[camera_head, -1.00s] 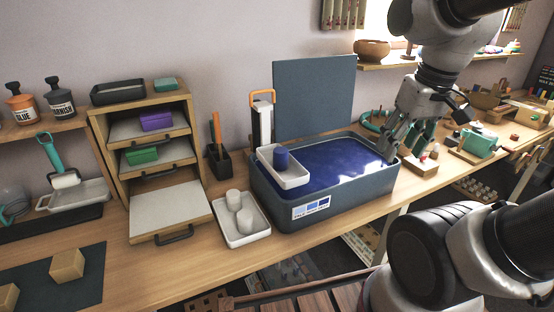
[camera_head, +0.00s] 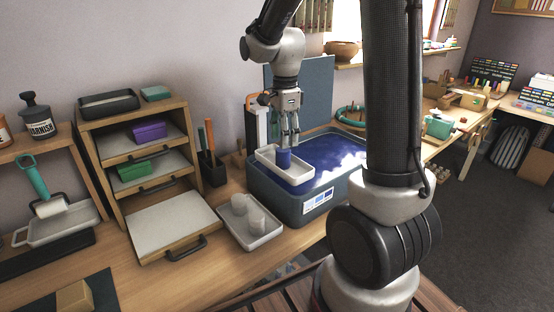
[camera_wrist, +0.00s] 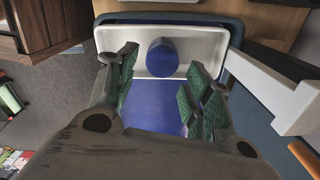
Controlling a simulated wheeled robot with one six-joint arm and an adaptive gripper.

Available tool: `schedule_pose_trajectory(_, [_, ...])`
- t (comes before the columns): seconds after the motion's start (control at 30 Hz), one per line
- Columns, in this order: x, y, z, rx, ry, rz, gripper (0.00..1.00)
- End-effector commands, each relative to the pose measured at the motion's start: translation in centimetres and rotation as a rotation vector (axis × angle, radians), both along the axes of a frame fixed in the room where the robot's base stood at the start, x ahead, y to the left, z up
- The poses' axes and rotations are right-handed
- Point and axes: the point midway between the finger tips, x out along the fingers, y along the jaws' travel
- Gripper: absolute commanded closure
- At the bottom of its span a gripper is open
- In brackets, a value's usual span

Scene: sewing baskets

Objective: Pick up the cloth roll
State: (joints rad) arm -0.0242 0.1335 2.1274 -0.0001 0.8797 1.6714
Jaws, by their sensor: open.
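A blue cylinder (camera_head: 284,159), which looks like the cloth roll, stands upright in a small white tray (camera_head: 266,172) set across the left end of the blue-filled basin (camera_head: 300,207). My gripper (camera_head: 290,138) is open and points down just above the blue roll. In the wrist view, the blue roll (camera_wrist: 162,60) lies ahead of and between the green-padded fingers of my gripper (camera_wrist: 163,92), with nothing held. The white tray (camera_wrist: 215,40) shows around it. Two white rolls (camera_head: 248,213) stand in another white tray (camera_head: 266,238) on the bench.
A wooden drawer unit (camera_head: 108,183) stands to the left. A dark holder (camera_head: 213,169) with upright tools is behind the trays.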

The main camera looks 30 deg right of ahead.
Motion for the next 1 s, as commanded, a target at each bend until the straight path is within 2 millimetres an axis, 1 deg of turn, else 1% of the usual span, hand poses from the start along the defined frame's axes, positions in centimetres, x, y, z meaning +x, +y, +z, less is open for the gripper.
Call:
schedule_pose_trajectory(0.07, [0.0, 0.0, -0.5, 0.000, 0.002, -0.028, 0.49])
schedule_pose_trajectory(0.27, [0.0, 0.1, -2.8, 0.000, 0.004, -0.033, 0.49])
schedule_pose_trajectory(0.5, [0.3, 0.2, -6.5, 0.000, 0.004, -0.032, 0.49])
schedule_pose_trajectory(0.6, [0.3, 0.2, -7.5, 0.000, 0.002, -0.031, 0.49])
schedule_pose_trajectory(0.87, [0.3, 0.2, -7.8, 0.000, 0.001, -0.031, 0.49])
schedule_pose_trajectory(0.97, [0.3, 0.2, -7.8, 0.000, 0.001, -0.031, 0.66])
schedule_pose_trajectory(1.0, [0.3, 0.2, -7.8, 0.000, 0.001, -0.031, 0.73])
